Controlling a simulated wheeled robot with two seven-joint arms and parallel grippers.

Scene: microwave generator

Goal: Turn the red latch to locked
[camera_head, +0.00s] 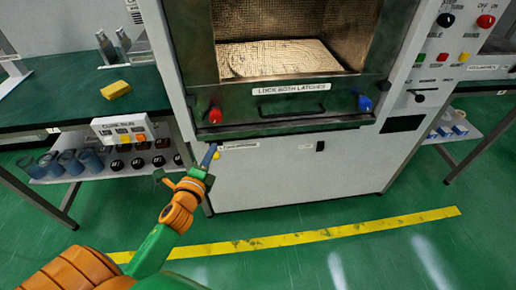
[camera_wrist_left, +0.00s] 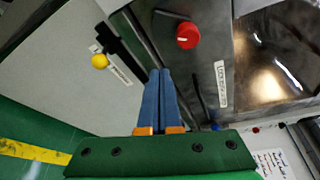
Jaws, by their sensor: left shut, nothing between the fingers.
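The red latch (camera_head: 215,114) is a red knob at the left end of the microwave's lower front panel, left of the "LOCK BOTH LATCHES" label (camera_head: 291,88). In the left wrist view the red latch (camera_wrist_left: 188,36) is a round red knob, above and right of my fingertips. A blue latch (camera_head: 364,103) is at the panel's right end. My left gripper (camera_head: 209,155) is shut and empty, below the red latch and apart from it. Its blue fingers (camera_wrist_left: 161,72) lie together in the left wrist view. My right gripper is not in view.
A bar handle (camera_head: 292,110) runs below the label. A yellow knob (camera_head: 216,155) sits on the lower cabinet beside my left fingers. A small control box (camera_head: 124,129) and a shelf with cups (camera_head: 70,160) stand at the left. The floor in front is clear.

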